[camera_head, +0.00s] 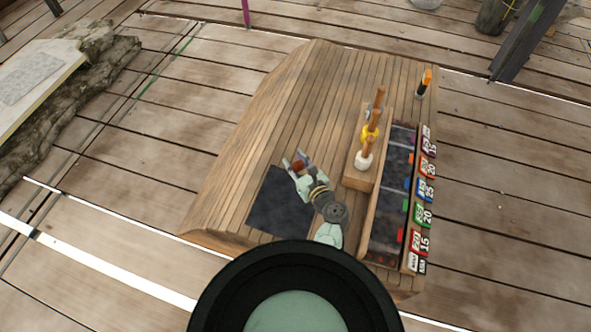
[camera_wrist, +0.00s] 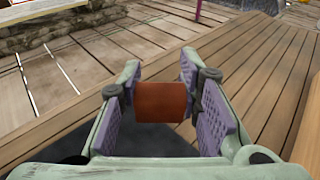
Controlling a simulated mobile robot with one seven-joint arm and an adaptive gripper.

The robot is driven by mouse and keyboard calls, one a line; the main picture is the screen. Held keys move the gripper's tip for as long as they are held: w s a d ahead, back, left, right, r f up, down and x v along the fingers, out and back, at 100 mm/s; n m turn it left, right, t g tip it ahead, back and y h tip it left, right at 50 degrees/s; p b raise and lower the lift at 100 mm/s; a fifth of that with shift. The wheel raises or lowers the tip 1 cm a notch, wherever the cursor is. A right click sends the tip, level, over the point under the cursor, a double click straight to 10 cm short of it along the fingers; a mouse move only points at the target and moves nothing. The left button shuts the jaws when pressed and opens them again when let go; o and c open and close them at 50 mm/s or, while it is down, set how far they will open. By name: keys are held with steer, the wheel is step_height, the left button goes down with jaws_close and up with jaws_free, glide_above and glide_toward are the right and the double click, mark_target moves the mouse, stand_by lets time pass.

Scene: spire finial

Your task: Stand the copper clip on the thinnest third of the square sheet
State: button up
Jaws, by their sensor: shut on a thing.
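The copper clip (camera_wrist: 160,101) is a short reddish-brown block between my gripper's purple-padded fingers in the wrist view. My gripper (camera_head: 297,161) is shut on it. In the head view only a small part of the clip (camera_head: 298,167) shows. The square sheet (camera_head: 270,205) is dark grey and lies flat on the wooden table, partly covered by my arm. My gripper is at the sheet's far right corner in the head view; its height above the table is hard to tell. I cannot make out separate thirds on the sheet. A dark part of it (camera_wrist: 150,138) shows below the clip.
Right of my gripper, a wooden block (camera_head: 360,178) bears upright pegs with yellow and white pieces. Beyond it runs a long dark tray (camera_head: 385,225) with coloured number labels. An orange-and-black marker-like piece (camera_head: 424,82) stands at the back. The table's (camera_head: 290,100) left and far parts are clear.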

step_height(320, 180, down, 10)
steer(key=shift+r+b, duration=0.15)
steer(key=shift+b, duration=0.5)
steer(key=shift+f, duration=0.2)
steer(key=o, duration=1.1)
steer(key=shift+r, duration=0.1)
steer(key=shift+s+r, duration=0.1)
steer(key=shift+r, duration=0.1)
steer(key=p+v, duration=0.4)
steer(key=v, duration=0.6)
steer(key=shift+s+d+r+p, duration=0.1)
steer(key=shift+s+p, duration=0.1)
steer(key=shift+p, duration=0.1)
steer(key=shift+s+d, duration=0.3)
steer(key=shift+s, duration=0.3)
